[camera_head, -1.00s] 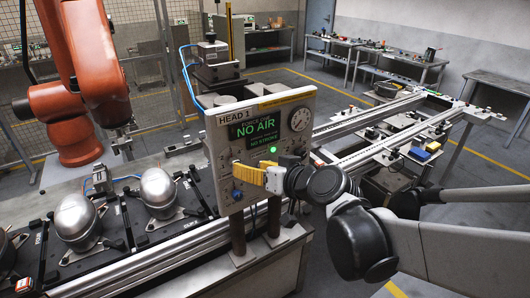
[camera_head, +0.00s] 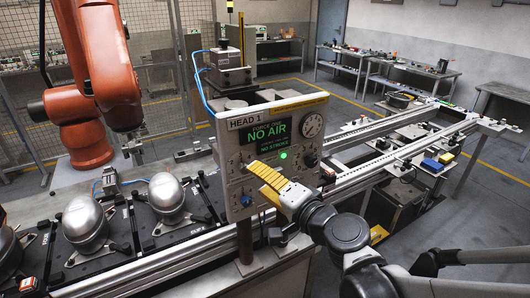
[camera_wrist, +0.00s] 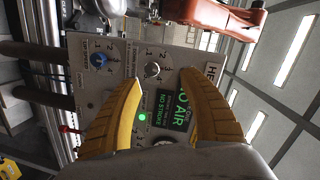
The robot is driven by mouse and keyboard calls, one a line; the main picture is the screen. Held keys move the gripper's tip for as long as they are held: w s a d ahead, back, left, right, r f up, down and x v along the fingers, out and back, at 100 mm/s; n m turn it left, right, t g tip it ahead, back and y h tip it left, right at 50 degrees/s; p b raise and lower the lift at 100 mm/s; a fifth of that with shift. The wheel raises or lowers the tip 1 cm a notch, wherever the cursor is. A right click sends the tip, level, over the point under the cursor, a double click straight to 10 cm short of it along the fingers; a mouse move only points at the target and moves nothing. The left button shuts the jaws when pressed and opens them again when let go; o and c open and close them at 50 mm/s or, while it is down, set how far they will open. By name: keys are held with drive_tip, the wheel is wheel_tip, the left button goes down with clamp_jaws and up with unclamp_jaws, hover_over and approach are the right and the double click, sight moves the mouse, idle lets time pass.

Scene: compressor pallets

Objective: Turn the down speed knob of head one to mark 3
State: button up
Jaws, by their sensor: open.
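The white HEAD 1 control panel (camera_head: 240,142) stands upright on a post; its display reads NO AIR and NO STROKE. In the wrist view the panel (camera_wrist: 125,60) appears turned sideways. A grey knob (camera_wrist: 152,70) with a numbered dial shows between my fingertips, and a blue knob (camera_wrist: 99,60) with its own dial lies left of it. The blue knob also shows low on the panel in the head view (camera_head: 245,199). I cannot read which knob is down speed. My gripper (camera_wrist: 160,77) is open and empty, its yellow fingers (camera_head: 264,176) in front of the panel; contact is unclear.
A gauge (camera_head: 312,125), a green light (camera_head: 283,155) and a black knob (camera_head: 310,160) are on the panel's right side. Silver compressors (camera_head: 87,222) sit on pallets at left. An orange robot arm (camera_head: 105,65) stands behind. Conveyor rails (camera_head: 390,150) run to the right.

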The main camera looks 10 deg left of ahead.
sight(245, 170)
drive_tip(key=w+a+f+m, duration=0.1)
drive_tip(key=w+a+m, duration=0.1)
drive_tip(key=m, duration=0.1)
drive_tip(key=w+a+m+t+b, duration=0.1)
drive_tip(key=w+a+m, duration=0.1)
drive_tip(key=w+m, duration=0.1)
drive_tip(key=w+a+f+m+t+b, duration=0.1)
drive_tip(key=w+m, duration=0.2)
drive_tip(key=m, duration=0.2)
drive_tip(key=shift+w+a+f, duration=0.1)
drive_tip(key=shift+a+f, duration=0.25)
drive_tip(key=shift+a, duration=0.05)
